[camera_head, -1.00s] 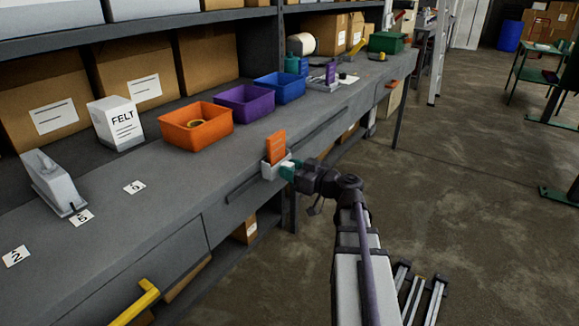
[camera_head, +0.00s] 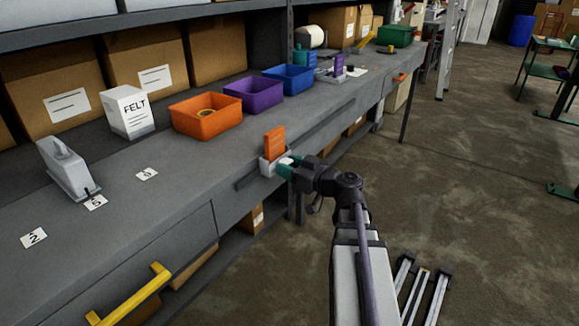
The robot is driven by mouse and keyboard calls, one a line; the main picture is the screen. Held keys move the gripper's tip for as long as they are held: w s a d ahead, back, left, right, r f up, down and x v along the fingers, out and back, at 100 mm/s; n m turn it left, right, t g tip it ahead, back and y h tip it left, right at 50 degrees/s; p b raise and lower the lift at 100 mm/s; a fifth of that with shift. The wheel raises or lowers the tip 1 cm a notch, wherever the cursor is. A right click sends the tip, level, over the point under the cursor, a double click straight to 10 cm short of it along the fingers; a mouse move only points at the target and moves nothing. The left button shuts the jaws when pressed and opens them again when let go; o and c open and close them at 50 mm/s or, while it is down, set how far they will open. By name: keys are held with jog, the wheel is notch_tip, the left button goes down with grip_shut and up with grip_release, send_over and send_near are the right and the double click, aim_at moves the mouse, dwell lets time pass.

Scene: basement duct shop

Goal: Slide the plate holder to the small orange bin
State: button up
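The plate holder (camera_head: 265,167) is a small light grey block at the front edge of the grey bench, with an upright orange plate (camera_head: 274,142) in it. My gripper (camera_head: 286,167) reaches in from the right, its teal fingertips at the holder's light tab. It looks shut on the holder, though the fingers are small in view and partly hidden. The small orange bin (camera_head: 210,128) stands further back on the bench, to the left of the holder, with a yellowish ring (camera_head: 206,112) inside. The holder is apart from the bin.
A purple bin (camera_head: 254,101) and a blue bin (camera_head: 290,80) stand right of the orange one. A white FELT box (camera_head: 128,112), a grey dispenser-like object (camera_head: 66,167) and number cards (camera_head: 147,174) are to the left. Bare bench top lies between holder and bin.

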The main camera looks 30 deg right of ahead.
jog(key=o, duration=0.3)
jog(key=v, duration=1)
jog(key=shift+s, duration=0.35)
jog(key=shift+d, duration=0.15)
